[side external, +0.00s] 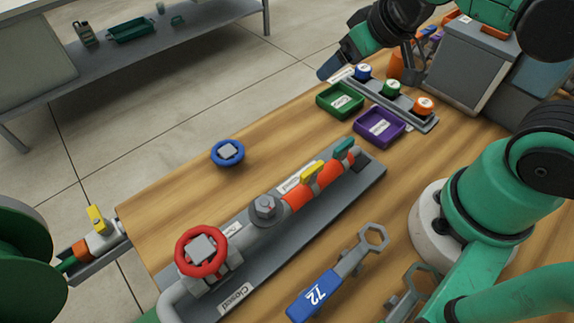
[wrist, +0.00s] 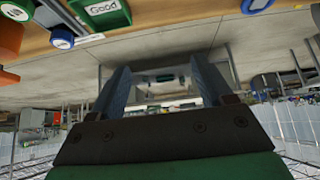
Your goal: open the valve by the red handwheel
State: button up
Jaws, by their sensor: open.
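The red handwheel (side external: 203,270) sits on a grey pipe assembly at the near left of the wooden table, with a grey square hub in its middle. A "Closed" label (side external: 237,299) lies on the base plate near it. Another label beyond the wheel is too small to read surely. My gripper (side external: 333,68) is far from the wheel, raised near the back edge of the table by the button panel. In the wrist view my gripper (wrist: 165,85) is open, with nothing between its two fingers. The red handwheel is not in the wrist view.
A loose blue handwheel (side external: 228,153) is on the table behind the pipe. Yellow (side external: 312,172) and teal (side external: 344,149) levers stand on the pipe. A blue-handled wrench (side external: 315,296) lies in front. Green (side external: 340,101) and purple (side external: 379,127) trays stand by the buttons.

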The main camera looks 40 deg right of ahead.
jog(key=shift+o, duration=1.4)
jog(key=shift+w+a, duration=0.1)
jog(key=shift+a, duration=0.3)
jog(key=n+g+y, duration=0.4)
jog(key=n+g, duration=0.2)
jog(key=n, duration=1)
send_over(200, 249)
jog(key=d, duration=0.3)
jog(key=shift+a+f, duration=0.2)
jog(key=shift+f, duration=0.35)
jog(key=shift+s+a+f, duration=0.15)
jog(key=shift+s+a, duration=0.05)
jog(key=shift+a, duration=0.05)
jog(key=shift+y, duration=0.3)
jog(key=shift+x, duration=2.65)
jog(key=shift+d, duration=0.1)
